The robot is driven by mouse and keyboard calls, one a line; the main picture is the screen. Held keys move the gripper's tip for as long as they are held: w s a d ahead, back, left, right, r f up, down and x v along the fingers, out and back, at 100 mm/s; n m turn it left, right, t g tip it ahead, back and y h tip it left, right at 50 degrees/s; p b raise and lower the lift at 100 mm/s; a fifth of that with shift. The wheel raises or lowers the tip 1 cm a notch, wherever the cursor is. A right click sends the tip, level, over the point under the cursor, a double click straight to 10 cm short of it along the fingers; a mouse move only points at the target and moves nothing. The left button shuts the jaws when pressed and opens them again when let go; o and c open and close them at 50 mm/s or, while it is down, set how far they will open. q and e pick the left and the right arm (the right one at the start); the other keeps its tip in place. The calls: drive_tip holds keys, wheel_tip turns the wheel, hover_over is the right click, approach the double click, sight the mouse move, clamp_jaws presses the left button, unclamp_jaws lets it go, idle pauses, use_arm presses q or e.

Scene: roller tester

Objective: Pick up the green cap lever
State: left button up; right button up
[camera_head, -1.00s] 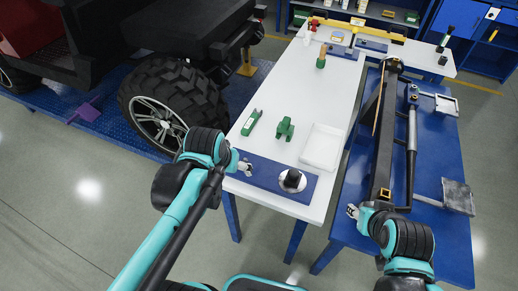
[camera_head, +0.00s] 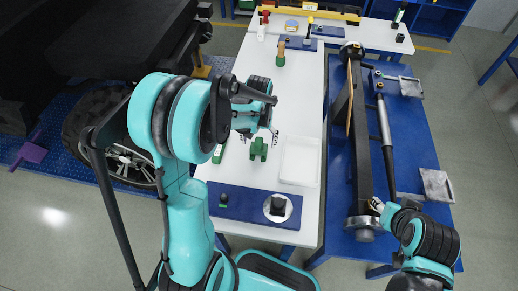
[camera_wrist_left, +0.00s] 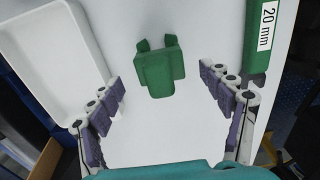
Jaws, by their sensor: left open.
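A two-pronged green piece (camera_head: 259,149) sits on the white table; I cannot tell for sure which of these is the named lever. My left gripper (camera_head: 262,130) is over the table just beyond the green piece. In the left wrist view my left gripper (camera_wrist_left: 166,98) is open and empty, its fingers apart on either side of the green piece (camera_wrist_left: 160,72), not visibly touching it. My right gripper (camera_head: 376,206) is beside the dark beam's near end, its jaws too small to judge.
A white tray (camera_head: 299,161) lies right of the green piece. A green block marked 20 mm (camera_wrist_left: 258,45) is on its other side. The blue mat (camera_head: 245,205) also holds a black knob on a metal disc (camera_head: 277,207). A long dark beam (camera_head: 360,140) lies on the blue table.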

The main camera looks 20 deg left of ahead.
use_arm(q)
wheel_tip(320, 180, down, 4)
drive_tip(key=shift+f+b, duration=0.15)
drive_tip(key=shift+b, duration=0.75)
drive_tip(key=shift+c, duration=0.3)
clamp_jaws()
drive_tip(key=shift+r, duration=0.2)
wheel_tip(320, 180, up, 4)
drive_tip(key=shift+r+p, duration=0.15)
drive_tip(key=shift+p, duration=1.05)
drive_tip(key=w+a+r+p, duration=0.3)
drive_tip(key=w+a+r, duration=0.3)
drive_tip(key=w, duration=0.3)
drive_tip(key=shift+a+r, duration=0.25)
drive_tip(key=shift+a, duration=0.5)
